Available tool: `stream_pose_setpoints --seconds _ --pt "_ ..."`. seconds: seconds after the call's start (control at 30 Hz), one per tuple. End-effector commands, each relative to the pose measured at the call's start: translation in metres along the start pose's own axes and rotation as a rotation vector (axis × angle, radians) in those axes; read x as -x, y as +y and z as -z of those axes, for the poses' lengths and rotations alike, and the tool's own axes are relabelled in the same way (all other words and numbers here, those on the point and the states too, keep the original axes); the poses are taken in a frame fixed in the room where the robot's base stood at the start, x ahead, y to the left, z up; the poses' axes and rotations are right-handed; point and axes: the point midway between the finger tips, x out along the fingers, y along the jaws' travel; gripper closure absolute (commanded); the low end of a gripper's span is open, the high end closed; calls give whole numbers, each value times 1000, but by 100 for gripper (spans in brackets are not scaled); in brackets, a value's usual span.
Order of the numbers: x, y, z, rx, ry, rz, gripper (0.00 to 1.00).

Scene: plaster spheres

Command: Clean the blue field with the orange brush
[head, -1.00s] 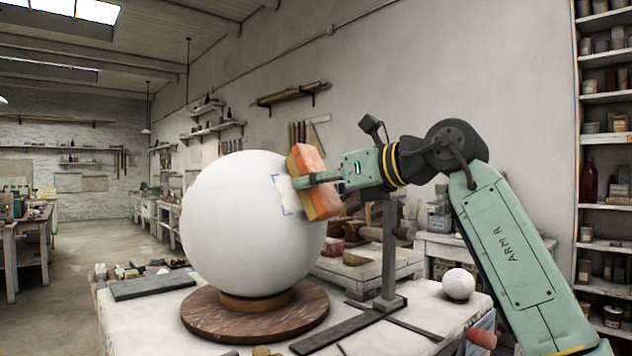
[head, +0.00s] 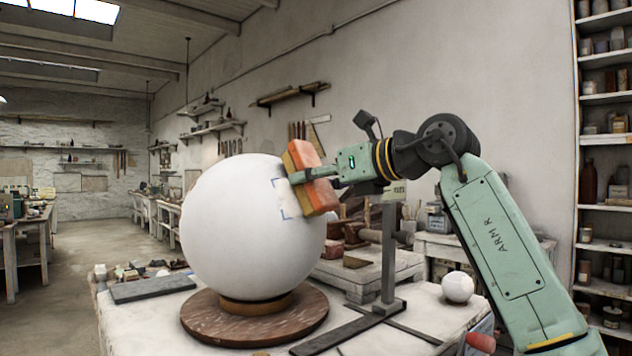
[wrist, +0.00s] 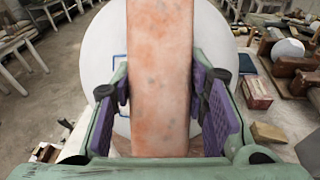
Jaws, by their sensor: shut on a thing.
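A large white plaster sphere (head: 235,230) stands on a round brown turntable (head: 215,328). Blue corner marks outline a field (head: 287,198) on its upper right side; the field's right part is hidden by the brush. My gripper (head: 302,177) is shut on the orange brush (head: 318,193), a block with a yellowish layer on the sphere side. The brush is tilted against or very near the sphere's right flank; I cannot tell if it touches. In the wrist view the brush (wrist: 160,75) sits between the purple pads, and part of the blue outline (wrist: 121,95) shows left of it.
A metal stand (head: 389,255) rises on the worktable right of the sphere. A small white ball (head: 458,287) lies farther right. A dark slab (head: 152,287) lies at the left. Shelves with jars (head: 605,140) stand at the far right.

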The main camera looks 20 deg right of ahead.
Motion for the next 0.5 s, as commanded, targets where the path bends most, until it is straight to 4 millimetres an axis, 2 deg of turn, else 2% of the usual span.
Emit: stream_pose_setpoints --seconds 0.23,0.5 --pt "-7 1 -15 1 -1 0 91" --pt "-7 0 -14 1 -1 0 91"
